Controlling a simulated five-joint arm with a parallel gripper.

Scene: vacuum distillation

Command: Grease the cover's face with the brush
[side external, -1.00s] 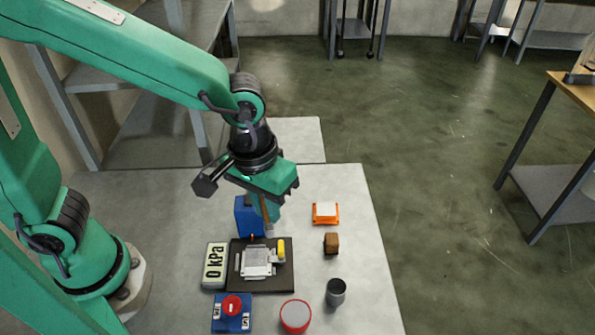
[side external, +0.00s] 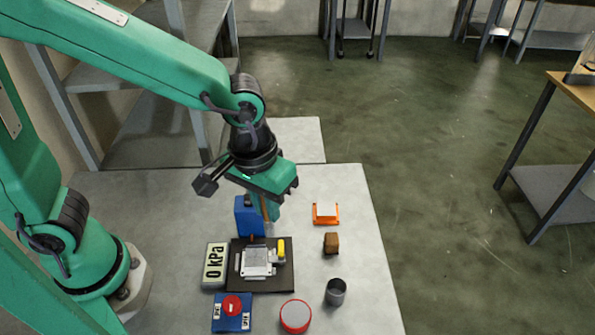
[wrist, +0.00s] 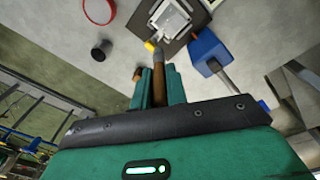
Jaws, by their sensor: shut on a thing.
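My gripper (side external: 268,207) points down above the back of the bench, shut on a brush with a brown handle (wrist: 160,88). In the wrist view the handle runs out between the two green jaws. The brush's tip is hard to make out against the things behind it. I cannot tell for certain which thing is the cover. A round tin (side external: 295,316) with a red rim and grey top stands at the front.
A dark plate (side external: 285,283) carries a silver fixture (side external: 257,262) and a yellow part (side external: 281,249). A blue block (side external: 248,216) stands behind it. A "0 kPa" display (side external: 215,265), red-knobbed blue box (side external: 232,312), grey cup (side external: 335,292) and brown block (side external: 331,243) surround it.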

